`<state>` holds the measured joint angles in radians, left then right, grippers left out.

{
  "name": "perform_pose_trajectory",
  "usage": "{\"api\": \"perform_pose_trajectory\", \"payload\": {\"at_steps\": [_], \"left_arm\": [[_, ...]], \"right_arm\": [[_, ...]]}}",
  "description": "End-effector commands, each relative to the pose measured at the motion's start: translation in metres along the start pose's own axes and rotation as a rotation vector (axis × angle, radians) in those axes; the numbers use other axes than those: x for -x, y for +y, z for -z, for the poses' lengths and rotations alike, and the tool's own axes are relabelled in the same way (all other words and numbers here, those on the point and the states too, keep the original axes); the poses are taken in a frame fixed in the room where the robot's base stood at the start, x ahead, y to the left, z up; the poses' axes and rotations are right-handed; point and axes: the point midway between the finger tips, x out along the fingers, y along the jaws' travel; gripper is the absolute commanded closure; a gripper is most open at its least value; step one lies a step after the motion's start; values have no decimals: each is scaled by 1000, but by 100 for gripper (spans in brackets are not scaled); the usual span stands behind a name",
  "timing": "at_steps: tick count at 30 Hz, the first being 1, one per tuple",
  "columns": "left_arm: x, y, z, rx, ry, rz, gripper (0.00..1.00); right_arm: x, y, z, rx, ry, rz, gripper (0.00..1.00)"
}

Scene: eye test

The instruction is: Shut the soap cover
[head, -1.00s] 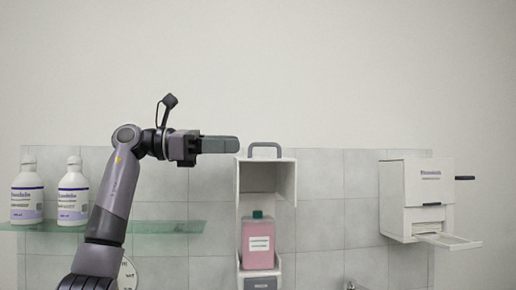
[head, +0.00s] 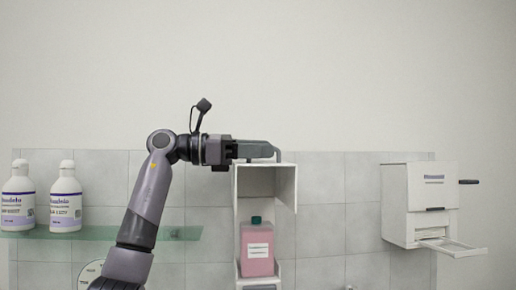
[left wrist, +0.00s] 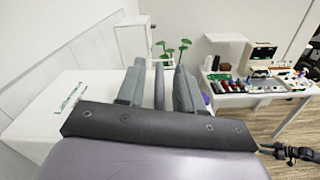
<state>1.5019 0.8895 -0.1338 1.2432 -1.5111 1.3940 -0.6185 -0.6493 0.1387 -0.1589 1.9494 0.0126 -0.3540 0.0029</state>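The soap dispenser is a white wall box. Its cover (head: 285,184) stands raised at the top, and a pink soap bottle (head: 257,252) with a green cap shows in the open front below. The cover's white top with lettering fills the left of the left wrist view (left wrist: 62,108). A grey handle (left wrist: 158,88) is on the cover. My left gripper (head: 268,150) is level with the handle at the top of the dispenser. In the left wrist view its two fingers (left wrist: 158,72) are apart, one on each side of the handle, with narrow gaps.
A glass shelf (head: 150,232) with two white bottles (head: 66,198) is at the left. A white wall dispenser (head: 408,205) with a protruding tray is at the right. The wall between is clear. A table (left wrist: 240,98) with small items shows in the left wrist view.

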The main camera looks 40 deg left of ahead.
Motion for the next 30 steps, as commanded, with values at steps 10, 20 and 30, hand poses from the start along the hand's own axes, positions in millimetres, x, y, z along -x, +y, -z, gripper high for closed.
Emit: {"api": "perform_pose_trajectory", "payload": {"at_steps": [10,20,30], "left_arm": [[0,0,0,0,0,-1,100],[0,-3,5,-26,-1,-3,100],[1,-31,40,-220,2,-3,100]], "right_arm": [[0,0,-1,0,-1,0,57],[-3,0,-5,1,-1,0,57],[-22,0,-31,1,-1,1,57]]}}
